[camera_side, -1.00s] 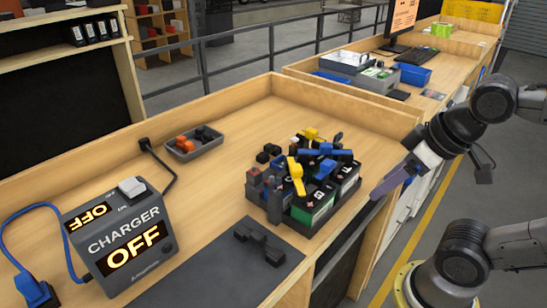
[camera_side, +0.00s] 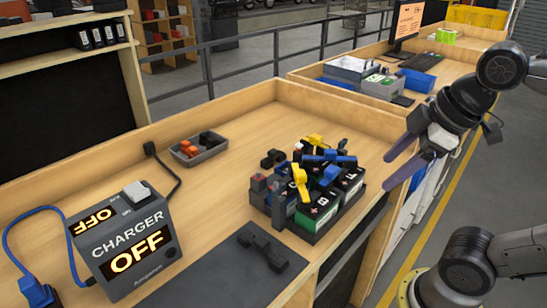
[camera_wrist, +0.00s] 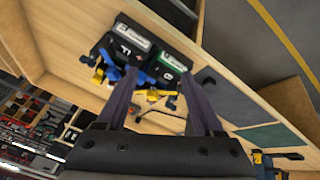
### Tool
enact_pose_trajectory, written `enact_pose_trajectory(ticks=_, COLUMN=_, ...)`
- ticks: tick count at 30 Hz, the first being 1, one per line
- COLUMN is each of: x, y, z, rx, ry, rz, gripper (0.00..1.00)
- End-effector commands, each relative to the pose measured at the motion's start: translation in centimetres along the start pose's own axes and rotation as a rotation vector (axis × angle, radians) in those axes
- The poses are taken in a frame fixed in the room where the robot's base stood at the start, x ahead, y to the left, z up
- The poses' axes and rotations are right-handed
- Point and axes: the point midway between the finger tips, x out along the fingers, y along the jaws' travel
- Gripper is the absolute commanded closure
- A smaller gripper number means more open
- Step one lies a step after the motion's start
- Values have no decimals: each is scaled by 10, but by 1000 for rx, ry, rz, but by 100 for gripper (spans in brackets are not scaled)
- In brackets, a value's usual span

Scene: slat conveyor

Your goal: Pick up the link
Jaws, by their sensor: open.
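A black bar with thick ends, which looks like the link (camera_side: 262,246), lies flat on the dark mat (camera_side: 205,272) at the front of the bench. I cannot make it out for sure in the wrist view. My gripper (camera_side: 388,172) is open and empty, its two fingers spread apart. It hangs over the bench's right edge, to the right of the battery group and well away from the bar. In the wrist view the open fingers (camera_wrist: 158,78) point toward the batteries.
Black-and-green batteries (camera_side: 317,212) with yellow and blue clamps stand in a dark tray between my gripper and the bar. A charger (camera_side: 125,240) reading OFF stands at left. A grey bin (camera_side: 200,150) with orange and black pieces sits behind. Bare wood lies around the bin.

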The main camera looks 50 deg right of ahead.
Motion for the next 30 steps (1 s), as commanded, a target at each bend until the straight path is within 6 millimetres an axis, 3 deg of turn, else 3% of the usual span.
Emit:
enact_pose_trajectory(ticks=3, x=-21, y=22, z=-36, rx=-212, ry=-25, rz=-13, gripper=31)
enact_pose_trajectory(ticks=7, x=-34, y=48, z=-78, rx=-438, ry=-61, rz=-44, gripper=31)
enact_pose_trajectory(ticks=14, x=-27, y=101, z=-152, rx=-780, ry=-123, rz=-131, gripper=31)
enact_pose_trajectory(ticks=17, x=-11, y=122, z=-179, rx=-892, ry=-144, rz=-176, gripper=31)
enact_pose_trajectory(ticks=22, x=33, y=158, z=-216, rx=-1023, ry=-175, rz=-255, gripper=31)
enact_pose_trajectory(ticks=30, x=124, y=194, z=-240, rx=-1034, ry=-223, rz=-353, gripper=31)
